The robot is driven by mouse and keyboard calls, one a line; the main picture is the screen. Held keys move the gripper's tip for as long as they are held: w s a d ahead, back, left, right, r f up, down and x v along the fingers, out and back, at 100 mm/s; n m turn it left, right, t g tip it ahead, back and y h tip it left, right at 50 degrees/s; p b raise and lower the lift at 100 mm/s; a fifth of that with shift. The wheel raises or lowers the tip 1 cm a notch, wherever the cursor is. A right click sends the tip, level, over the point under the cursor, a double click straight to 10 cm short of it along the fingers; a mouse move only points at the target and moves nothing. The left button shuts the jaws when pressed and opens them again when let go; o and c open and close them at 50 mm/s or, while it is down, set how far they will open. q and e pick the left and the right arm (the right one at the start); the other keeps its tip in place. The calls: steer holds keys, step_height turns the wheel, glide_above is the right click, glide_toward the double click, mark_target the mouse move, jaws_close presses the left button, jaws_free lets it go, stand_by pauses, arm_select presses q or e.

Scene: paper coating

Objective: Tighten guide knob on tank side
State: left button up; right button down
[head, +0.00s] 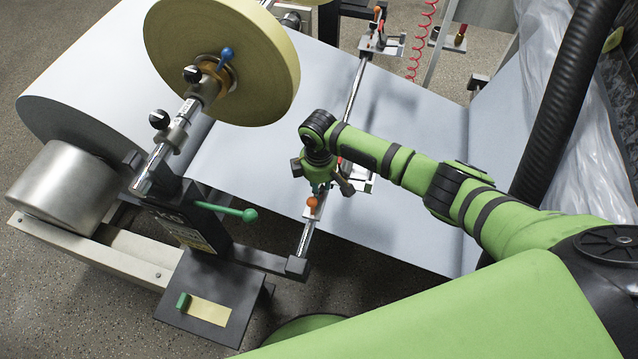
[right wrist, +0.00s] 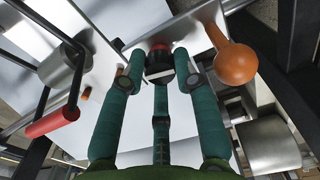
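My right gripper (head: 318,172) hangs over the near end of the thin guide bar (head: 352,95), beside a guide bracket with an orange knob (head: 312,203). In the right wrist view my right gripper (right wrist: 158,77) has its green fingers spread apart. A red-topped knob (right wrist: 159,47) shows between and beyond the fingertips; I cannot tell whether they touch it. The orange ball knob (right wrist: 236,63) is right of the fingers, apart from them. A second guide bracket (head: 380,43) with orange knobs is at the bar's far end. My left gripper is not in view.
A paper roll (head: 235,60) stands on a shaft at upper left. A green-knobbed lever (head: 225,209) and a metal roller (head: 65,185) are nearby. The white paper web (head: 405,170) lies under my right arm. A black hose (head: 565,100) hangs at right.

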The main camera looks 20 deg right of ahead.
steer(key=shift+s, duration=0.1)
steer(key=m+p, duration=0.2)
steer(key=shift+r+m+p, duration=0.15)
steer(key=shift+m+p, duration=0.15)
steer(key=shift+p, duration=0.1)
steer(key=m+p, duration=0.3)
steer(key=m, duration=0.1)
steer(key=shift+s+m, duration=0.1)
steer(key=shift+m, duration=0.2)
steer(key=m+p, duration=0.2)
steer(key=m, duration=0.3)
steer(key=shift+f+m+p, duration=0.15)
steer(key=shift+m+p, duration=0.25)
steer(key=shift+m, duration=0.8)
steer(key=shift+f+m+p, duration=0.1)
steer(key=shift+m+p, duration=0.3)
steer(key=shift+m, duration=0.8)
steer(key=c, duration=1.2)
jaws_free()
